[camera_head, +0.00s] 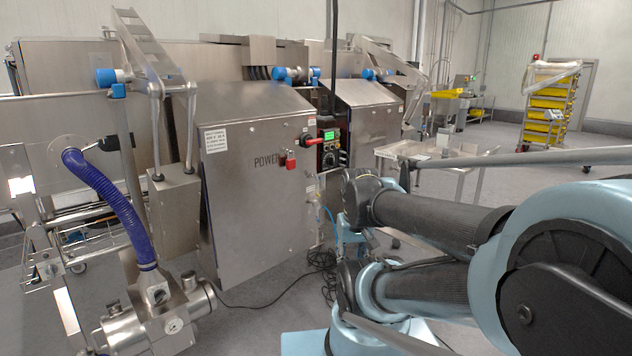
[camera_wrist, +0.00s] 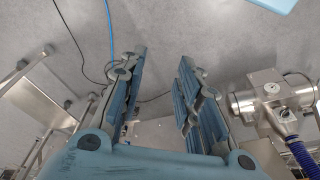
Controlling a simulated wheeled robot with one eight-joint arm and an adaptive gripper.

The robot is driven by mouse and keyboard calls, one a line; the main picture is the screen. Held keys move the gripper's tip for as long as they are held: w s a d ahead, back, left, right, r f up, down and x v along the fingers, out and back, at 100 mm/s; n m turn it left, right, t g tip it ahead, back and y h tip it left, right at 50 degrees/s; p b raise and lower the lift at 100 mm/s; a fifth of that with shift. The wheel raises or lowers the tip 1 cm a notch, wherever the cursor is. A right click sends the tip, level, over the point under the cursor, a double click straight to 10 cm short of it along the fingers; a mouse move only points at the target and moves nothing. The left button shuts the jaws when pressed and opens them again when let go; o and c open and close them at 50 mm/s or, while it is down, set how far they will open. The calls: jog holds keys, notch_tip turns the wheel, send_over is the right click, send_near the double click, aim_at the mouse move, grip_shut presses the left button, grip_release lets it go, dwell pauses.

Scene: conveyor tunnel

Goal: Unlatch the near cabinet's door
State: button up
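The near cabinet (camera_head: 255,205) is a steel box with a sloped top, left of centre in the head view. Its front door, marked "POWER", looks closed. A small red latch or padlock (camera_head: 288,160) sits on the door's right part. My gripper (camera_wrist: 161,60) shows in the wrist view with its two fingers apart and nothing between them. It points toward grey floor, and the latch does not show in that view. In the head view my arm is at the right, apart from the door; the gripper is not clearly made out there.
A red-handled switch (camera_head: 318,140) and control panel (camera_head: 332,150) are at the cabinet's right. A purple hose (camera_head: 105,200) and steel pump (camera_head: 155,310) stand at the left. Black cables (camera_head: 290,285) lie on the floor. A steel table (camera_head: 440,160) is behind my arm.

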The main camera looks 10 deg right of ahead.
aim_at(316, 178)
jog(key=w+a+r+m+t+y, duration=0.1)
jog(key=w+a+r+m+y, duration=0.2)
jog(key=w, duration=0.6)
jog(key=w+a+r+m+t+y, duration=0.1)
jog(key=w+a+r+m+y, duration=0.15)
jog(key=w+r, duration=0.45)
jog(key=w+m+t+y, duration=0.2)
jog(key=w+m, duration=0.4)
jog(key=w, duration=1.2)
jog(key=w+d+f+m+t+y, duration=0.1)
jog(key=w+d+f+m+t, duration=0.15)
jog(key=w, duration=0.55)
jog(key=w+d+f+m+t+y, duration=0.1)
jog(key=w+d+m, duration=0.2)
jog(key=w, duration=0.4)
jog(key=w+d+f+m+t+y, duration=0.1)
jog(key=w+d+f+m+t, duration=0.4)
jog(key=w+d+f+m, duration=0.35)
jog(key=shift+n, duration=0.85)
jog(key=x, duration=1.1)
jog(key=d+x, duration=0.1)
jog(key=x, duration=0.4)
jog(key=shift+w+a+f, duration=0.1)
jog(key=shift+w+a, duration=0.1)
jog(key=shift+w, duration=0.5)
